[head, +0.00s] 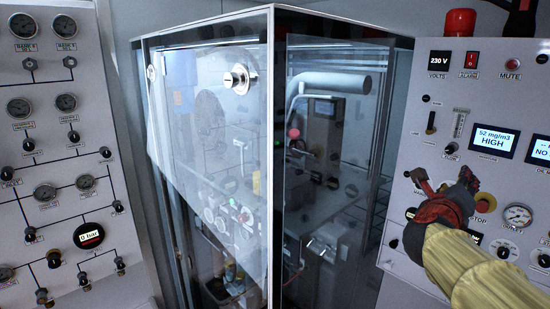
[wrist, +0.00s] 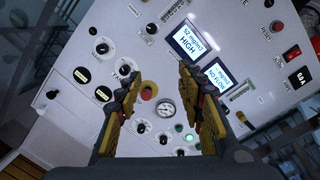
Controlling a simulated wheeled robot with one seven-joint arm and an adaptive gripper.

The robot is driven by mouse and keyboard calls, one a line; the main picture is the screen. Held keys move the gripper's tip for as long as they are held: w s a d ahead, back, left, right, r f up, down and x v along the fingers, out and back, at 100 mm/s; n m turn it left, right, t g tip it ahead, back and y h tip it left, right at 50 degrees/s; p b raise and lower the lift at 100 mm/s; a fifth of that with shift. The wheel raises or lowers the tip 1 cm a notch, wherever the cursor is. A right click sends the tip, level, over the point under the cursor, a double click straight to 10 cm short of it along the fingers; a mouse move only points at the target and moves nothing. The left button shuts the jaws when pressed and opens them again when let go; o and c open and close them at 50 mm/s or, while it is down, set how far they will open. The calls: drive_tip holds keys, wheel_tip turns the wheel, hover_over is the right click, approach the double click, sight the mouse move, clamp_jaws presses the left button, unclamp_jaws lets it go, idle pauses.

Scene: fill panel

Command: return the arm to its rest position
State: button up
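My arm, in a yellow sleeve, comes in from the lower right of the head view. My gripper (head: 446,190) is in front of the right-hand panel (head: 405,110) and hides part of its lower controls. In the wrist view my gripper (wrist: 162,100) has its two fingers spread well apart, with nothing between them. Through the gap the panel shows a red button (wrist: 149,90) and a round gauge (wrist: 166,108). I cannot tell the exact distance from the fingertips to the panel.
A glass-walled cabinet (head: 205,130) stands in the middle of the head view. A grey panel with gauges and knobs (head: 75,150) is at the left. A red lamp (head: 459,22) tops the right panel, whose screen (head: 494,142) reads 52 mg/m3 HIGH.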

drive_tip(key=w+a+f+n+t+y, duration=0.25)
drive_tip(key=a+f+n+y, duration=0.4)
drive_tip(key=a+n, duration=0.5)
drive_tip(key=s+a+f+n+g+y+b, duration=0.25)
drive_tip(key=s+a+f+n+y, duration=0.35)
drive_tip(key=a+f+n, duration=0.5)
drive_tip(key=s+a+f+n+g+b, duration=0.1)
drive_tip(key=s+f+n+g+b, duration=0.2)
drive_tip(key=s+f+n, duration=0.3)
drive_tip(key=s+a+f+n+g+b, duration=0.1)
drive_tip(key=s+f+n+g+b, duration=0.2)
drive_tip(key=s+f+n, duration=0.3)
drive_tip(key=shift+s+f+n+g, duration=0.5)
drive_tip(key=shift+s+f, duration=1.95)
drive_tip(key=shift+s, duration=2.6)
